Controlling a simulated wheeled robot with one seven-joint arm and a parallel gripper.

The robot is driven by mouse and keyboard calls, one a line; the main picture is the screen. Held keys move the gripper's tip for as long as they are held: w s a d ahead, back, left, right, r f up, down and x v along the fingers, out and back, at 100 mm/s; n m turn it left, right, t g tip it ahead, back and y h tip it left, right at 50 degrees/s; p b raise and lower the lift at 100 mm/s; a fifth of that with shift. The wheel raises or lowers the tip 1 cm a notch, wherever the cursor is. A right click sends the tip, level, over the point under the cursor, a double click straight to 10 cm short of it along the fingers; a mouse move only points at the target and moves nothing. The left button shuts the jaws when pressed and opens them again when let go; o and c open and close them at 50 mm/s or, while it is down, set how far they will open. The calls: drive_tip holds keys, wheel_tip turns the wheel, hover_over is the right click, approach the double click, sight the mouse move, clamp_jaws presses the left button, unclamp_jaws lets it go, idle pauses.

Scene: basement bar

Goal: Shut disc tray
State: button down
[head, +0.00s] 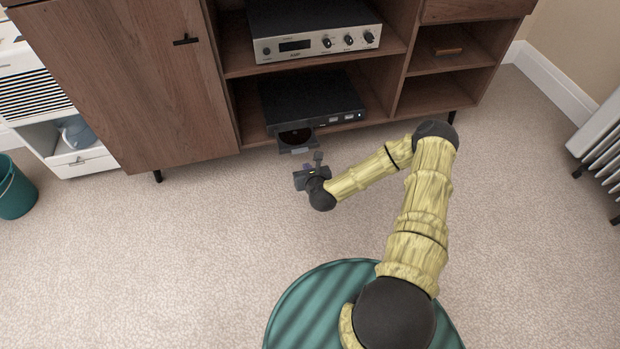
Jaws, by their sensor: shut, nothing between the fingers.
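A black disc player (312,101) stands on the lower middle shelf of a brown cabinet. Its disc tray (297,142) sticks out of the front at the player's left side, past the shelf's front edge, with a dark round area on top. My gripper (317,158) is shut and empty, just in front of the tray and slightly to its right. In this view its fingertips look close to the tray's front; I cannot tell whether they touch it.
A silver amplifier (315,42) stands on the shelf above. The cabinet (140,75) has a closed door at left. A small brown item (447,51) lies on a right shelf. A green bin (14,190) stands at far left, a radiator (600,140) at far right. The carpet (200,260) is clear.

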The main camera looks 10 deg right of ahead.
drive_tip(key=w+b, duration=0.1)
drive_tip(key=w, duration=0.2)
drive_tip(key=w+b, duration=0.1)
drive_tip(key=w, duration=0.1)
drive_tip(key=shift+f+b, duration=0.25)
drive_tip(key=shift+b, duration=0.1)
